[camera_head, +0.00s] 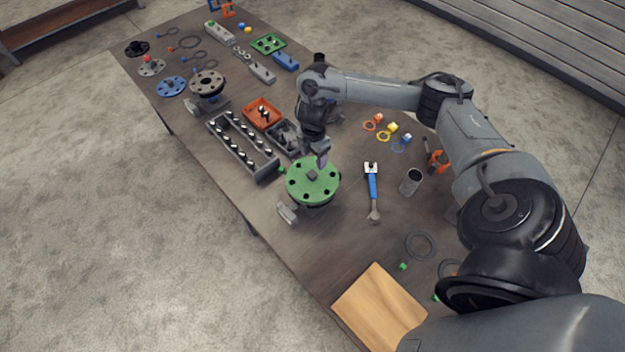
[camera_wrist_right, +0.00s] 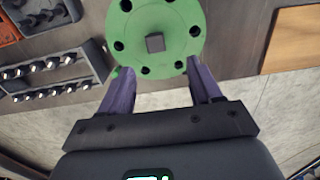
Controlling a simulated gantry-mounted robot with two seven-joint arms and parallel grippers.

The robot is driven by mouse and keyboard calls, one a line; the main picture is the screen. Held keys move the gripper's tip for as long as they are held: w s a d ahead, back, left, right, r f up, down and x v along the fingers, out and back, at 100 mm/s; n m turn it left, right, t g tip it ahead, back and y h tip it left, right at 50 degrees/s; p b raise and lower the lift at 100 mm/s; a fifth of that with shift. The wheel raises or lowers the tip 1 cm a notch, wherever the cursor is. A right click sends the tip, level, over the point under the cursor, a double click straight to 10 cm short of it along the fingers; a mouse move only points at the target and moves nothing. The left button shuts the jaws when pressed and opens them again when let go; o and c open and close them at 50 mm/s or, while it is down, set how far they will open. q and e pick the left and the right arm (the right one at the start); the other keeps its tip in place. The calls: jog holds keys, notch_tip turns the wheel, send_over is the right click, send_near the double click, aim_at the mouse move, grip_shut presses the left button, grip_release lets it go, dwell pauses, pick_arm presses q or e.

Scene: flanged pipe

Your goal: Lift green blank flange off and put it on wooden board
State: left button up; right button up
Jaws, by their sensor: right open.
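The green blank flange (camera_head: 313,180) is a round disc with bolt holes and a square grey knob at its centre. It sits on a dark flange near the middle of the table in the head view. My right gripper (camera_head: 316,150) is above and beside its far edge there. The wooden board (camera_head: 380,308) lies at the table's near edge. My left gripper is not in view.
A grey rack of bolts (camera_head: 243,145) and an orange bin (camera_head: 262,114) stand left of the flange. A blue-handled wrench (camera_head: 373,190) and a metal cup (camera_head: 411,181) are to the right. The table between flange and board is mostly clear.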

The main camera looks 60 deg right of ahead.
jog(key=b, duration=0.2)
send_over(312, 173)
jog(key=f, duration=0.5)
jog(key=shift+a, duration=0.3)
jog(key=shift+s+d+f, duration=0.1)
jog(key=shift+f, duration=0.25)
notch_tip(312, 173, down, 3)
jog(key=shift+d+f+p, duration=0.15)
jog(key=shift+p, duration=0.3)
jog(key=shift+f, duration=0.55)
grip_shut()
